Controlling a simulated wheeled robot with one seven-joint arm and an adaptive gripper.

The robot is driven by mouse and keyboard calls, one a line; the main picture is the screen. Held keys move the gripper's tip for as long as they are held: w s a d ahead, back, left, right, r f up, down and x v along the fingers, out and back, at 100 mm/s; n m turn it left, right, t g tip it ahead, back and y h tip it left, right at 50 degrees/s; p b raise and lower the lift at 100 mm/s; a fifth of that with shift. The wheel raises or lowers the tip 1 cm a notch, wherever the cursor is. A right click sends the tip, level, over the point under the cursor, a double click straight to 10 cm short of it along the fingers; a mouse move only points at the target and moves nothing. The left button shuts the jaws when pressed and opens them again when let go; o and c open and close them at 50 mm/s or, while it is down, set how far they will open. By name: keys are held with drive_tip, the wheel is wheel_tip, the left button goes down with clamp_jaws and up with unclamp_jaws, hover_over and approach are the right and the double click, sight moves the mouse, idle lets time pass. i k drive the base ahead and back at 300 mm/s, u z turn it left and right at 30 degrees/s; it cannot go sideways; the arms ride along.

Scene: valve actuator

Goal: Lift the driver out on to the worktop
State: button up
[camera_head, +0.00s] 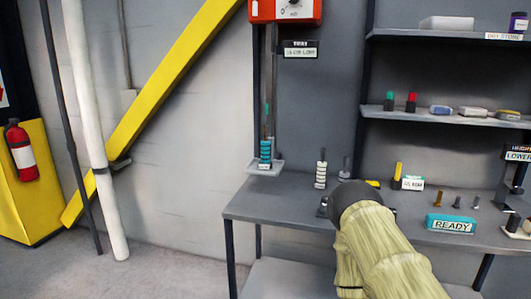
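I cannot tell for sure which thing is the driver. A teal-ringed upright piece (265,152) with a thin shaft stands on a small grey bracket (258,171) left of the worktop. A yellow-handled upright tool (397,171) stands at the back of the grey worktop (265,205), beside a white labelled box (412,183). My arm, in a pale sleeve, reaches over the worktop from the lower right. Its dark end (355,196) is over the worktop's middle, right of the bracket. My gripper's fingers are hidden or too unclear to read.
A white-and-black ringed piece (321,172) stands at the worktop's back left. A teal READY block (450,223) and several small upright pieces are to the right. Shelves (440,117) with small items hang above. A red box (285,10) is on the wall.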

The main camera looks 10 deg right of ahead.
sight(264, 164)
drive_tip(key=z, duration=0.05)
drive_tip(key=k, duration=0.45)
drive_tip(key=u, duration=0.75)
drive_tip(key=i, duration=1.8)
drive_tip(key=z, duration=0.9)
